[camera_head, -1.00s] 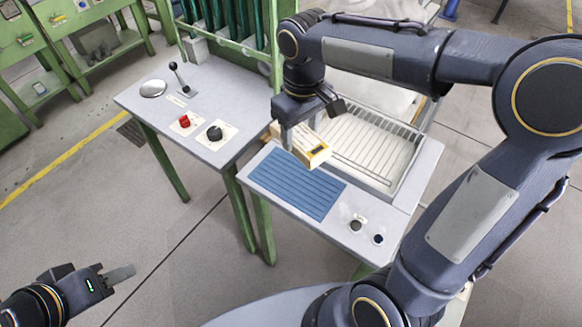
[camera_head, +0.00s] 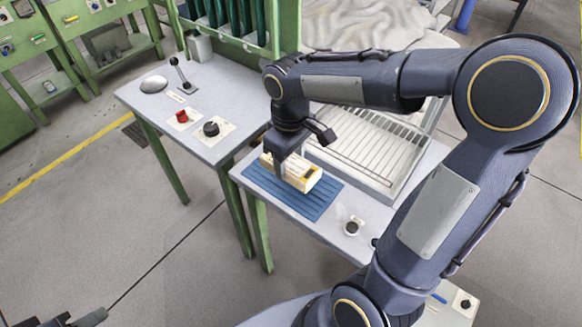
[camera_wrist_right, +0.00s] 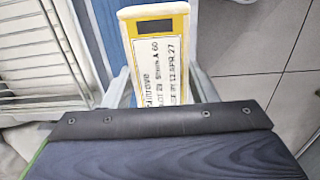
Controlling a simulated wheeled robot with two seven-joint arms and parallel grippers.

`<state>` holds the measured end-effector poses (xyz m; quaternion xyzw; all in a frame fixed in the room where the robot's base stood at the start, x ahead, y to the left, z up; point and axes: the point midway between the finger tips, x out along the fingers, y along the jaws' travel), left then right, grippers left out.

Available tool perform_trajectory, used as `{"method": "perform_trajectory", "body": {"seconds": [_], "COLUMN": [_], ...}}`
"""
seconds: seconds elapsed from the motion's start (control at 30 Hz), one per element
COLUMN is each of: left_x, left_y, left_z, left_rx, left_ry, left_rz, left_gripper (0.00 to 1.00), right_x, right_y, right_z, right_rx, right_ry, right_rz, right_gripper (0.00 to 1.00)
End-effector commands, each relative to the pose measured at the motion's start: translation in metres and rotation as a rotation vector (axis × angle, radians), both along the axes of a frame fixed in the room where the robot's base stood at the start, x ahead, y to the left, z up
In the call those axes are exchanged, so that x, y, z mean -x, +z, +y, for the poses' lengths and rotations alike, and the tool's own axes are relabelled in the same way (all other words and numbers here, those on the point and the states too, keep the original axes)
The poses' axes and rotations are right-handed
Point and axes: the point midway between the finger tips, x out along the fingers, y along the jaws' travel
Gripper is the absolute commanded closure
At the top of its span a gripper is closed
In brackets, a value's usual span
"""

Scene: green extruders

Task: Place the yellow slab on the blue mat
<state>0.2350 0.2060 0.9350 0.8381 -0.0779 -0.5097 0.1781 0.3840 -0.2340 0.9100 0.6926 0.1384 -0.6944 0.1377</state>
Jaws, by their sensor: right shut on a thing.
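The yellow slab (camera_head: 301,174) is a pale yellow block with a yellow end and a dark patch. My right gripper (camera_head: 281,172) is shut on it, and the slab is over the blue mat (camera_head: 316,205) in the head view. I cannot tell whether the slab touches the mat. In the right wrist view the slab (camera_wrist_right: 158,60) shows printed text on its face, with the fingers on both sides of it. A strip of the blue mat (camera_wrist_right: 112,35) shows beside it. My left gripper (camera_head: 90,318) shows only partly at the bottom left edge; its jaws are not clear.
A wire-rack tray (camera_head: 375,140) stands right behind the mat. A grey table (camera_head: 160,108) with a red button (camera_head: 182,116), a black knob (camera_head: 211,129) and a lever (camera_head: 181,75) stands to the left.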

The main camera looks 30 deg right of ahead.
Motion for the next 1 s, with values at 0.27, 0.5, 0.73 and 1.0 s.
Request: {"method": "perform_trajectory", "body": {"seconds": [0.27,0.5,0.73,1.0], "left_x": [0.000,0.000,0.000,0.000], "left_y": [-0.002,-0.007,-0.007,-0.009], "left_z": [0.000,0.000,0.000,0.000], "left_rx": [0.000,0.000,0.000,0.000], "left_ry": [0.000,0.000,0.000,0.000], "left_rz": [0.000,0.000,0.000,0.000], "left_gripper": [0.64,0.64,0.64,0.64], "right_x": [-0.016,-0.020,-0.021,-0.020], "right_y": [-0.023,-0.056,-0.060,-0.064], "right_z": [-0.012,-0.015,-0.015,-0.015], "right_rx": [0.000,0.000,-0.001,-0.001], "right_ry": [-0.001,0.000,0.000,0.000], "right_rz": [-0.002,0.000,-0.004,-0.002], "right_gripper": [0.83,0.83,0.83,0.44]}}
